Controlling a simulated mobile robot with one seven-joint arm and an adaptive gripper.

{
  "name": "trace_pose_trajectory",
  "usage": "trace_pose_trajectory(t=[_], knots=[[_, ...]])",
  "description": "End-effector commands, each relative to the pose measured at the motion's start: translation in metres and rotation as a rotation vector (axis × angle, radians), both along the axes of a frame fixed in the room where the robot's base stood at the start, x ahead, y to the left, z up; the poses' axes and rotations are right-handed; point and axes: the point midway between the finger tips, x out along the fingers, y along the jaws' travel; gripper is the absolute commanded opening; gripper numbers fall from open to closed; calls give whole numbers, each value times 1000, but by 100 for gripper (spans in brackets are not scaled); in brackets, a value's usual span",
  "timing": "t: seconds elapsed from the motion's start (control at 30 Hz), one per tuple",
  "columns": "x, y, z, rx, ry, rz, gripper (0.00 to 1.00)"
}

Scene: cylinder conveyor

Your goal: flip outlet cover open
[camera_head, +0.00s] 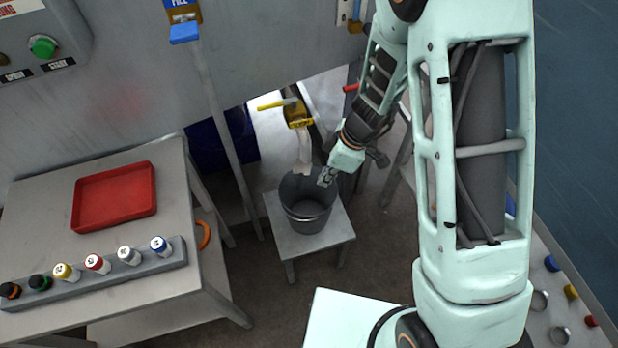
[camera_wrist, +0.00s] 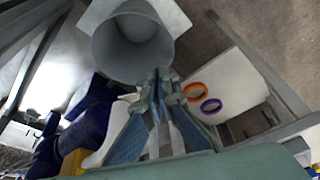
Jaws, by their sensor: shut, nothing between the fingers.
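The outlet (camera_head: 296,110) is a yellow-edged fitting low at the grey machine wall, with a yellow bar handle (camera_head: 270,105) on its left. A pale flap or spout (camera_head: 304,150) hangs below it toward the bucket; I cannot tell whether this is the cover. My gripper (camera_head: 326,177) is below and right of the outlet, by the right rim of the grey bucket (camera_head: 308,216). It is shut and empty, apart from the outlet. In the wrist view, its closed fingers (camera_wrist: 160,82) point toward the bucket (camera_wrist: 132,42); a yellow piece (camera_wrist: 72,162) shows at lower left.
The bucket stands on a small stool (camera_head: 328,240). A blue barrel (camera_head: 225,138) stands behind a slanted pole (camera_head: 222,115). At left, a table (camera_head: 130,270) carries a red tray (camera_head: 114,196) and a rack of capped cylinders (camera_head: 100,282). My arm fills the right side.

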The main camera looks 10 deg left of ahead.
Motion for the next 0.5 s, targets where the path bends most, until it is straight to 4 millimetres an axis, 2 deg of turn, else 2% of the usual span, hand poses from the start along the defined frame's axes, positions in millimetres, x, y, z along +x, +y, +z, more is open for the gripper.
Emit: trace_pose_trajectory(t=[0.07, 0.1, 0.23, 0.5], knots=[[-1, 4, -16, -3, 3, 0, 0], [-1, 12, -12, -1, -1, 5, 0], [-2, 29, -14, -1, -1, 4, 0], [-2, 42, -18, -1, -1, 1, 0]])
